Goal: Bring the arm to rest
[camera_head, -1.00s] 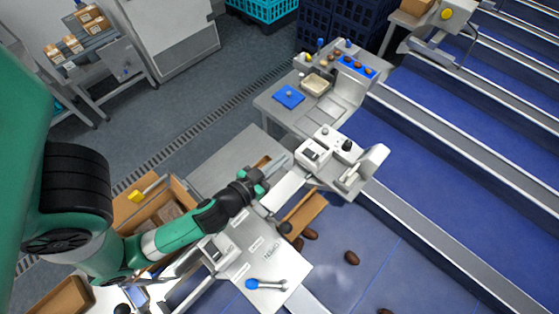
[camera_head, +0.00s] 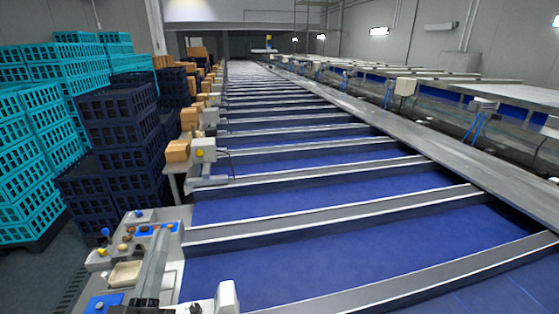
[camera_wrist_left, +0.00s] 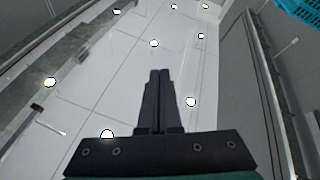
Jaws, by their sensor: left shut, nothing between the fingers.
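My left gripper (camera_head: 158,240) rises into the bottom left of the head view, its grey fingers together and pointing up. It stands in front of the grading station, beside the cream tray (camera_head: 125,274) and the blue pad (camera_head: 104,302). In the left wrist view my left gripper (camera_wrist_left: 160,73) is shut and empty, with only a pale ceiling and round lamps beyond its fingertips. Most of my left arm is below the head view. My right gripper is in neither view.
Stacked teal crates (camera_head: 35,150) and dark blue crates (camera_head: 120,125) stand at the left. Blue sorting lanes (camera_head: 300,210) with metal dividers run to the back. A cardboard box (camera_head: 177,151) sits beside a lane-side machine (camera_head: 204,150).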

